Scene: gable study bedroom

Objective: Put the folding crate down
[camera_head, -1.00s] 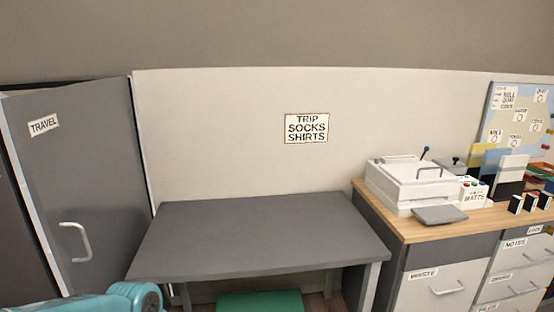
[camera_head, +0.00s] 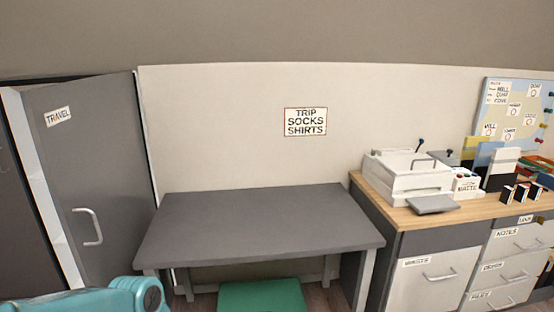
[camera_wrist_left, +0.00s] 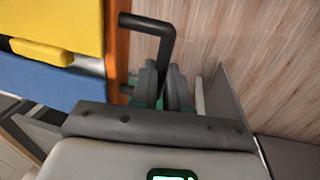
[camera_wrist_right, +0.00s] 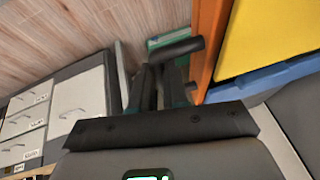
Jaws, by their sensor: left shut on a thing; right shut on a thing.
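The folding crate shows at the left of the left wrist view, with an orange wall (camera_wrist_left: 119,60) and a black handle (camera_wrist_left: 150,25). It also shows at the right of the right wrist view, with its orange wall (camera_wrist_right: 207,40) and another black handle (camera_wrist_right: 172,50). Blue and yellow things are in it. My left gripper (camera_wrist_left: 160,82) is shut on the one handle, and my right gripper (camera_wrist_right: 160,82) is shut on the other. The crate and both grippers are out of the head view. Its underside is hidden.
A bare grey table (camera_head: 260,225) stands ahead against the wall, with a green thing (camera_head: 262,297) on the floor under it. A grey cabinet (camera_head: 95,170) marked TRAVEL is at left. A wooden-topped drawer unit (camera_head: 395,215) with a white printer-like machine (camera_head: 405,178) is at right.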

